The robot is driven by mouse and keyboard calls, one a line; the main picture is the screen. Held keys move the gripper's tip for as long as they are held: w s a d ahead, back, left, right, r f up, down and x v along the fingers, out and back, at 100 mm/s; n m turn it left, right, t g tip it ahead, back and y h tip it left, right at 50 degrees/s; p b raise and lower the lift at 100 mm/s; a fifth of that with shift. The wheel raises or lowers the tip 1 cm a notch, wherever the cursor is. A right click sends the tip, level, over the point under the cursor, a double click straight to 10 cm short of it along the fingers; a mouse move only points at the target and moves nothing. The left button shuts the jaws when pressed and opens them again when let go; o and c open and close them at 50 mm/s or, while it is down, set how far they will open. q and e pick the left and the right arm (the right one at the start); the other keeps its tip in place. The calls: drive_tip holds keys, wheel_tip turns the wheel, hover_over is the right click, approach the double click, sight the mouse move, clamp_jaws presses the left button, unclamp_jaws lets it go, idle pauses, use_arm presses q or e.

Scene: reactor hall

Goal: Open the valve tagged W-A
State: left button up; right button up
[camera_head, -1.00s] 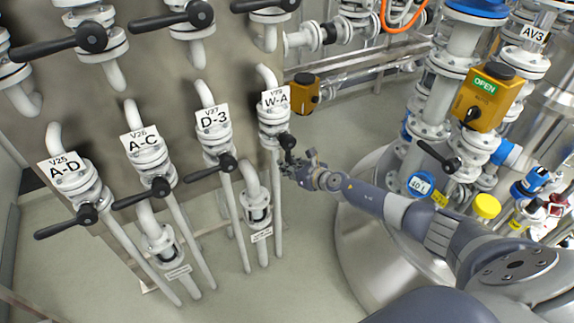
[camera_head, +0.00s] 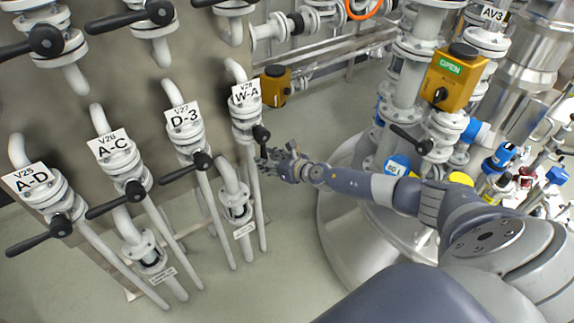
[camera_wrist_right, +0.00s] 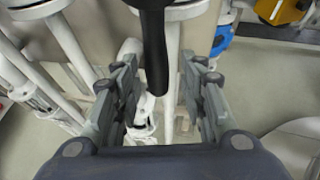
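The valve tagged W-A (camera_head: 248,118) is the rightmost of the lower row on the steel panel. Its black handle (camera_head: 262,135) points down and outward, foreshortened in the head view. In the right wrist view the handle (camera_wrist_right: 155,55) comes down from the top edge, its end between my spread fingers. My right gripper (camera_head: 277,164) is beside the handle's lower end; it also shows in the right wrist view (camera_wrist_right: 160,95), open, with gaps on both sides of the handle. Contact cannot be made out. My left gripper is not in view.
Valves D-3 (camera_head: 186,138), A-C (camera_head: 117,165) and A-D (camera_head: 47,195) stand to the left, handles pointing left. A yellow actuator box (camera_head: 274,86) is right of W-A. A yellow box marked OPEN (camera_head: 451,77) and a steel vessel (camera_head: 345,215) stand right.

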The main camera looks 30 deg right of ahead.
drive_tip(key=v, duration=1)
drive_tip(key=shift+s+d+f, duration=0.1)
drive_tip(key=shift+f, duration=0.1)
